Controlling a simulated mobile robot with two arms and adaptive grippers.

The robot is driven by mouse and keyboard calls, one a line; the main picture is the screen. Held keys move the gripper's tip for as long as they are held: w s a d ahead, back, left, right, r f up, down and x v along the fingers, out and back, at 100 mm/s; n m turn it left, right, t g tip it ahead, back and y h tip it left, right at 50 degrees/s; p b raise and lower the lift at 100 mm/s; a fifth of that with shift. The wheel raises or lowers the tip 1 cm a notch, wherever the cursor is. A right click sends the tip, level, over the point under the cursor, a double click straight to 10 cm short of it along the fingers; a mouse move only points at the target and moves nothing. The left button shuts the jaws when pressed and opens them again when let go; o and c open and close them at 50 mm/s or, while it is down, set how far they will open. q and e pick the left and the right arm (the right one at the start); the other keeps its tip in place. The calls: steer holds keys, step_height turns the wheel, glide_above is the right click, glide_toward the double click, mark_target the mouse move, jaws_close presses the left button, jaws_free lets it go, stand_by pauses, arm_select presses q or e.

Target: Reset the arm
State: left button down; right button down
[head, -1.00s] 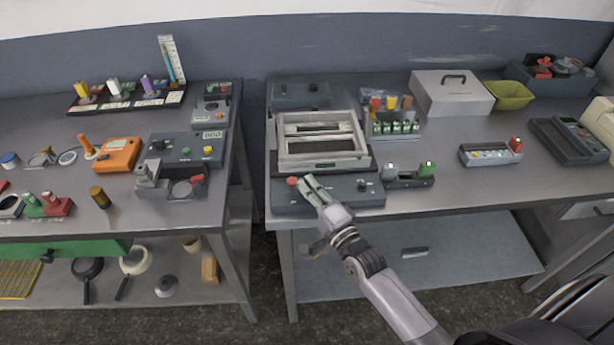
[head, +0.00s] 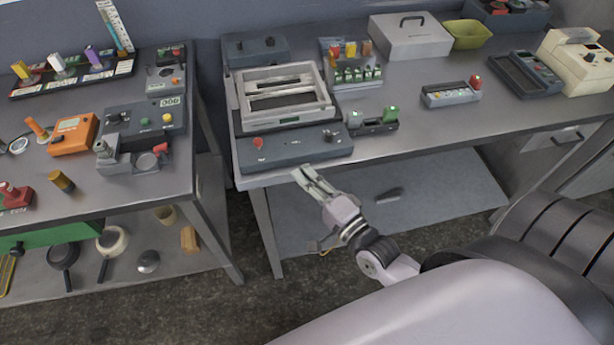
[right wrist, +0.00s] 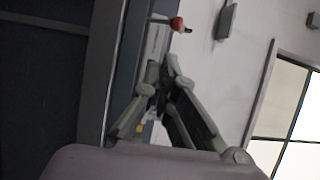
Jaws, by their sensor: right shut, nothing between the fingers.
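My right gripper (head: 304,176) is shut and empty. In the head view its fingertips are just in front of the right table's front edge, below the grey control box (head: 295,148) with a red button (head: 258,142) and a dark knob. The fingers are apart from the box. In the right wrist view the fingers (right wrist: 165,68) come together, and a red knob (right wrist: 177,24) shows beyond them. My left gripper is not in view.
The right table (head: 430,125) carries a framed press (head: 285,95), a small green-lit device (head: 374,120), a light case (head: 410,37) and a green bin (head: 468,35). The left table (head: 80,195) holds several devices. A gap with open floor lies between the tables.

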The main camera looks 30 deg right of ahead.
steer(key=shift+s, duration=0.25)
stand_by(0.3)
steer(key=s+d+f+n+g+h, duration=0.1)
steer(key=s+f+n+g, duration=0.15)
steer(key=f, duration=0.75)
steer(key=s+f+n+g, duration=0.2)
steer(key=f+n+g, duration=0.1)
steer(key=f, duration=0.7)
steer(key=s+d+f+n+g+h, duration=0.1)
steer(key=s+f+n+g, duration=0.15)
steer(key=f, duration=0.75)
steer(key=s+f+n+g, duration=0.5)
steer(key=s+f, duration=0.5)
steer(key=s, duration=0.3)
steer(key=s+f+n+g+h, duration=0.1)
steer(key=s+f+n+g, duration=0.3)
steer(key=s+f, duration=0.6)
steer(key=s+n, duration=0.1)
steer(key=s, duration=0.3)
steer(key=shift+s+f+g, duration=0.15)
steer(key=shift+s+g, duration=0.05)
steer(key=shift+g, duration=0.2)
